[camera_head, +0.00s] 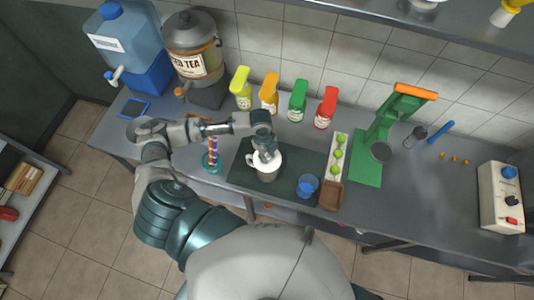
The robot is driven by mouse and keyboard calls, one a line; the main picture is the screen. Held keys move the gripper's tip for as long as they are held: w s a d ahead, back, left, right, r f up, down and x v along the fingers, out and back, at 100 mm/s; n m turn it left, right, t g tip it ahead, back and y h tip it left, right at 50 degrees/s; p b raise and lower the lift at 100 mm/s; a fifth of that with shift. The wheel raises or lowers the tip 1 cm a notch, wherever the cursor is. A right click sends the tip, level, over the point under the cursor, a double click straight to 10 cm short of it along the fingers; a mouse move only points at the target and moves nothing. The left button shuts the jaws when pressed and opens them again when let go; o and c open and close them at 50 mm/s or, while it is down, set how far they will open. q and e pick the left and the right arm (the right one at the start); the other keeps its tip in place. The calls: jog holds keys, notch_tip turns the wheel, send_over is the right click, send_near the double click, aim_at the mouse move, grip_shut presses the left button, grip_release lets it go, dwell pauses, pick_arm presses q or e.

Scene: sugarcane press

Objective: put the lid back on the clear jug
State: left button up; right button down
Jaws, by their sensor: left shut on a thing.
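My left gripper (265,153) points down and is shut on the white lid (268,161). The clear jug (267,176) stands below it on the dark mat, with its handle to the left. The lid is over the jug's mouth and hides it. I cannot tell whether the lid rests on the rim or is slightly above it. My right gripper is not in view.
A blue cup (307,186) stands to the right on the dark mat (240,175). Several coloured bottles (297,105) line the wall. A tray of limes (338,154) and a green press (372,150) are further right. A straw holder (212,160) is at left.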

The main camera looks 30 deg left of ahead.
pick_arm(q)
jog(key=o, duration=1.6)
jog(key=shift+c, duration=0.2)
jog(key=shift+r, duration=3.45)
grip_shut()
